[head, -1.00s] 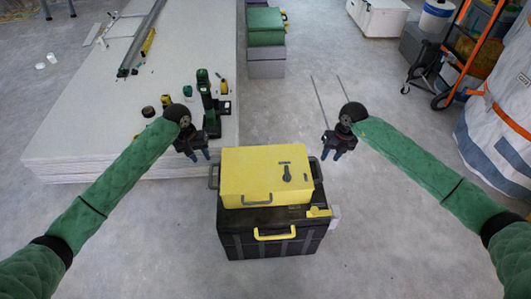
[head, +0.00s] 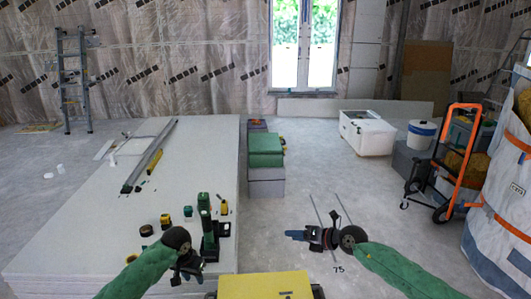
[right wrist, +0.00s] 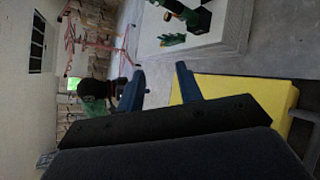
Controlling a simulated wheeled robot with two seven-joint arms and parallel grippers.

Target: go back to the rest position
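My left gripper (head: 187,278) is low in the head view, over the near right corner of the white panel stack, with its blue fingertips apart and nothing between them. My right gripper (head: 298,235) points left above the bare floor, right of the stack, and holds nothing. In the right wrist view its two blue fingers (right wrist: 160,88) stand wide apart. The yellow case (head: 265,285) is at the bottom edge of the head view, between and below the grippers, partly cut off. Its yellow side also shows in the right wrist view (right wrist: 245,93).
The white panel stack (head: 75,225) fills the left, with green tools (head: 209,238) and a long metal rail (head: 150,155) on it. Green and grey boxes (head: 265,150) stand behind. A hand truck (head: 462,165) and large bag (head: 500,220) are at right. Floor between is clear.

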